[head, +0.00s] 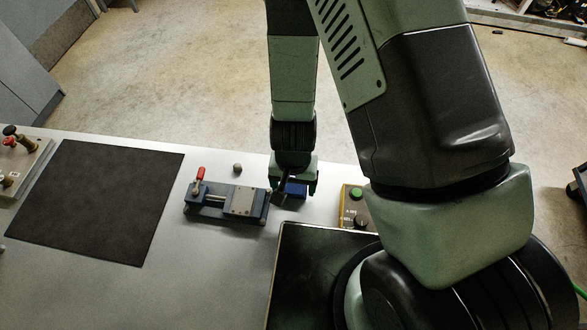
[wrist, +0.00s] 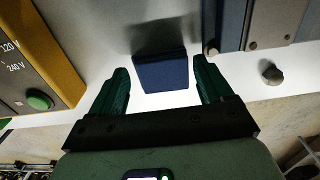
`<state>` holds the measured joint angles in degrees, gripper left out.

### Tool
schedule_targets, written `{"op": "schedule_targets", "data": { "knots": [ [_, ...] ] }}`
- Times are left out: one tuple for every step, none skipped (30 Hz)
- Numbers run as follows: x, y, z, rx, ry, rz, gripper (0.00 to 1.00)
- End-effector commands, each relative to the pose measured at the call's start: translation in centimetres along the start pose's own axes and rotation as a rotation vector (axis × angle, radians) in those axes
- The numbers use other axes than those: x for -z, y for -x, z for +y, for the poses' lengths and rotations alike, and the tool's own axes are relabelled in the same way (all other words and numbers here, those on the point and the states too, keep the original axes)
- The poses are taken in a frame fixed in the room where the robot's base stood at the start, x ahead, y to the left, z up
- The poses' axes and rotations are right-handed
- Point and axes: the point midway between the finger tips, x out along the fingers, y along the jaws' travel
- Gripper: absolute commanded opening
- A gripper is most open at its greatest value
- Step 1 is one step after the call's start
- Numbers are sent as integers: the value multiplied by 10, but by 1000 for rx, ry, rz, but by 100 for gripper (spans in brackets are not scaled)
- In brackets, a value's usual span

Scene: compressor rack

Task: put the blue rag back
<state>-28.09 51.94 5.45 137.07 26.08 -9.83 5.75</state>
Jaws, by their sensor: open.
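The blue rag (wrist: 160,72) shows in the wrist view as a compact dark blue block in the gap between my two fingers. In the head view the rag (head: 296,189) is partly hidden behind my gripper (head: 292,192), just right of the blue vise. My gripper (wrist: 161,74) is open, with one dark green finger on each side of the rag and a visible gap on both sides. The rag seems to be on the light bench top, but its exact contact is hard to tell.
The vise (head: 228,202) with a red handle stands close on the left. A yellow-edged control box (head: 353,195) with a green button is close on the right. A small round knob (head: 237,168) lies behind the vise. A dark mat (head: 98,200) lies empty farther left.

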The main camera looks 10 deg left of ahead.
Motion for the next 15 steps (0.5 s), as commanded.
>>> {"op": "schedule_targets", "data": {
  "knots": [
    [1, 9, -1, 2, 1, 5, 80],
    [1, 14, -1, 2, 1, 4, 80],
    [1, 22, -1, 2, 1, 6, 80],
    [1, 28, -1, 2, 2, 7, 80],
    [1, 34, -1, 2, 3, 7, 80],
    [1, 42, -1, 2, 3, 6, 80],
    [1, 48, -1, 2, 3, 7, 80],
    [0, 54, -1, 3, 2, 6, 80],
    [1, 62, -1, 2, 3, 7, 80],
    [1, 68, -1, 2, 4, 7, 80],
    [1, 73, -1, 2, 3, 6, 80],
    [0, 79, -1, 2, 3, 6, 80],
    [0, 84, -1, 3, 3, 4, 80],
    [0, 88, -1, 2, 3, 5, 80],
    [0, 93, -1, 1, 4, 4, 80]
  ]
}}
